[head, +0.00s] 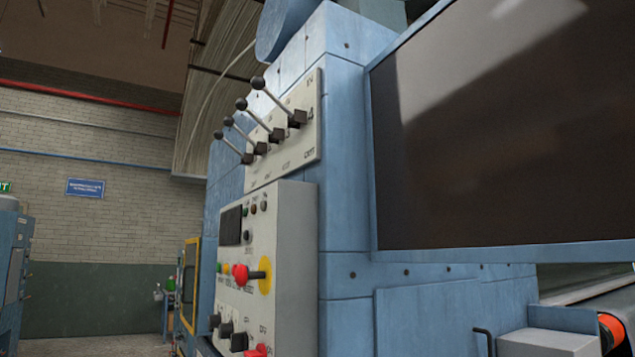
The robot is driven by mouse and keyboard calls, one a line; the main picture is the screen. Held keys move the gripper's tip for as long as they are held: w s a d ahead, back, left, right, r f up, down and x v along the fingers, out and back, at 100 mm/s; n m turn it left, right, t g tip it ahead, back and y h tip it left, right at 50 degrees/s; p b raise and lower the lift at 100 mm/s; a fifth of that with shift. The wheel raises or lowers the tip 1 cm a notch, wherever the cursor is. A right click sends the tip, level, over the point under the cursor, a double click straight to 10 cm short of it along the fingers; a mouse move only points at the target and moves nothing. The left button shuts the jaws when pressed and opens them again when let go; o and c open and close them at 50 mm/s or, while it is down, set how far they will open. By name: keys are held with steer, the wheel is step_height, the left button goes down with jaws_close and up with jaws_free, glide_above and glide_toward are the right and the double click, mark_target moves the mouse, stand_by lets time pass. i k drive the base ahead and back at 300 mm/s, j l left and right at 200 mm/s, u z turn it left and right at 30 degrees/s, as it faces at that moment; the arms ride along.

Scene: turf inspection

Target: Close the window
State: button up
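A large dark pane in a blue frame, which looks like the window (505,125), fills the upper right of the head view. It is set on the side of a blue machine (345,130). Its right and top edges run out of the picture, so I cannot tell whether it is open or shut. My gripper is not in view.
A lever panel (285,135) with several black-knobbed levers juts out on the machine's left face. Below it is a control box (265,260) with buttons and a red knob. A conveyor-like part (600,310) shows at lower right. Floor (120,346) is visible at lower left.

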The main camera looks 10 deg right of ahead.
mark_target(498, 126)
steer(key=z, duration=0.85)
steer(key=k+j+z, duration=0.45)
steer(key=i+j, duration=0.05)
steer(key=j, duration=0.05)
